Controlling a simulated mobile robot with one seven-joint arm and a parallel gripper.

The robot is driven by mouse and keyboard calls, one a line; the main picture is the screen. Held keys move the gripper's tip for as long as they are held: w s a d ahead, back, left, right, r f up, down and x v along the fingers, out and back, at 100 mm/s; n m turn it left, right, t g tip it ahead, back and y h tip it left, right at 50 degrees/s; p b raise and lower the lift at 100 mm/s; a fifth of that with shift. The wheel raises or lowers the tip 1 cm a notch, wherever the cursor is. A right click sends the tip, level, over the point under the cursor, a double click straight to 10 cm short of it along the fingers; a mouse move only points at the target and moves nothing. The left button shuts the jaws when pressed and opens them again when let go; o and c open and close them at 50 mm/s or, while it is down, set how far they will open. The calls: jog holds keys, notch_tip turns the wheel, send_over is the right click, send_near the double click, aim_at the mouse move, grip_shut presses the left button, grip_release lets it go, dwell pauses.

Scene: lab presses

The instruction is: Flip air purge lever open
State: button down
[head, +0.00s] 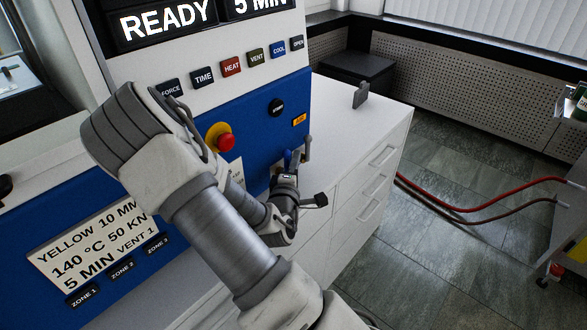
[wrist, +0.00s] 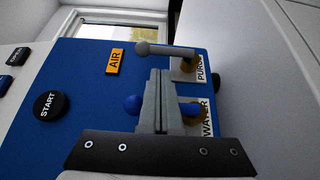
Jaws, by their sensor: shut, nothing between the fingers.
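The grey air purge lever (wrist: 168,50) has a round knob and sticks out from a brass fitting beside the PURGE label (wrist: 201,68) in the wrist view. In the head view it shows as a grey handle (head: 307,147) at the panel's right edge. My gripper (wrist: 159,73) is shut and empty. Its fingertips lie just below the purge lever in the wrist view; I cannot tell whether they touch it. The fingers cross in front of the blue water lever (wrist: 190,107) and hide its middle. My gripper also shows in the head view (head: 292,172), where its fingertips are hard to make out.
The blue press panel carries a red stop button (head: 226,142), a black START button (wrist: 47,104) and an orange AIR label (wrist: 115,62). A white drawer cabinet (head: 375,105) stands right of the press. Red hoses (head: 470,208) cross the open floor.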

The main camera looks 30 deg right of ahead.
aim_at(308, 149)
jog(key=shift+x, duration=2.15)
jog(key=shift+f+b, duration=0.1)
jog(key=shift+b, duration=0.4)
